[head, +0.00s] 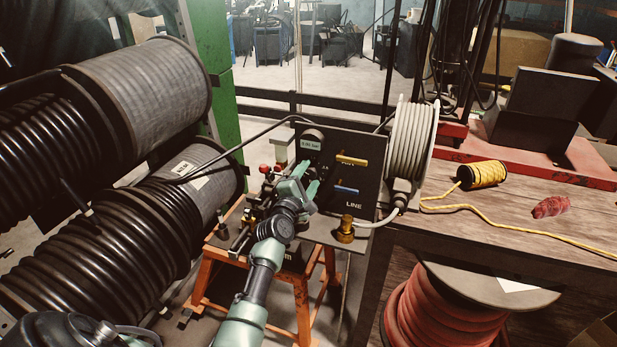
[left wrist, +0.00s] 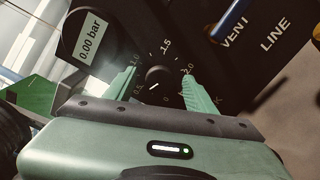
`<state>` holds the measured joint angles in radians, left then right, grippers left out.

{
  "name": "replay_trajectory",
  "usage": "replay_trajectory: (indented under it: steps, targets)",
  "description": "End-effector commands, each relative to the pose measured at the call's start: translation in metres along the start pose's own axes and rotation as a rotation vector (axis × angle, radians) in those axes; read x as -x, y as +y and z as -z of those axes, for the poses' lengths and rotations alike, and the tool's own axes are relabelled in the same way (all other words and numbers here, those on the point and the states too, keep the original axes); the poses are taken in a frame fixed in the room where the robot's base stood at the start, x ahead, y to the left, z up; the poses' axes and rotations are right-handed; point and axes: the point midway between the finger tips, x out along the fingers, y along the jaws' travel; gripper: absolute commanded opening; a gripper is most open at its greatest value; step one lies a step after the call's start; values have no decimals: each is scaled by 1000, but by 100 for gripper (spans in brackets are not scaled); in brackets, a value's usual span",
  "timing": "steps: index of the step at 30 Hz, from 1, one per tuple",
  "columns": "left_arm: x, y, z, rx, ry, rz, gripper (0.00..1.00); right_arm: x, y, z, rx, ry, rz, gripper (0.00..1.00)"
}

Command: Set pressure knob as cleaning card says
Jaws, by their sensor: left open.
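The dark panel (head: 352,150) carries a gauge that reads 0.00 bar (head: 311,140); its display shows larger in the left wrist view (left wrist: 90,38). The black pressure knob (left wrist: 158,78) sits in a dial marked 0.5, 1.0, 1.5 and 2.0. A small pale mark shows on the knob's lower left; its exact setting is hard to read. My left gripper (head: 306,180) is open in front of the panel. In the left wrist view its fingers (left wrist: 162,82) stand on either side of the knob; contact cannot be told. No readable cleaning card shows. My right gripper is not in view.
A yellow lever (head: 352,160) and a blue lever (head: 346,190) stick out of the panel, right of my gripper. A brass fitting (head: 346,230) stands below. A hose reel (head: 412,142) is beside the panel. The wooden bench (head: 500,215) holds a yellow cord spool (head: 483,175) and red cloth (head: 551,207).

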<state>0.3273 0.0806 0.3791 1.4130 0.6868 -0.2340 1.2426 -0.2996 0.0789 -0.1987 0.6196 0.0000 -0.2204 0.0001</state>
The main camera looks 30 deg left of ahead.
Motion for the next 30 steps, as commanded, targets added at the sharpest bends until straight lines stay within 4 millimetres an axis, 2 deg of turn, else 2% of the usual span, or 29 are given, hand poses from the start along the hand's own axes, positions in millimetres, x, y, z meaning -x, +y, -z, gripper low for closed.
replay_trajectory:
  steps: [4,10,20,30]
  targets:
    - [0,0,0,-1,0,0,55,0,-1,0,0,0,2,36]
    - [0,0,0,-1,0,1,0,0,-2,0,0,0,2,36]
    - [0,-1,0,-37,-1,2,0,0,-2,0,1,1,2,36]
    - [1,-1,0,-256,-1,3,0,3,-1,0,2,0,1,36]
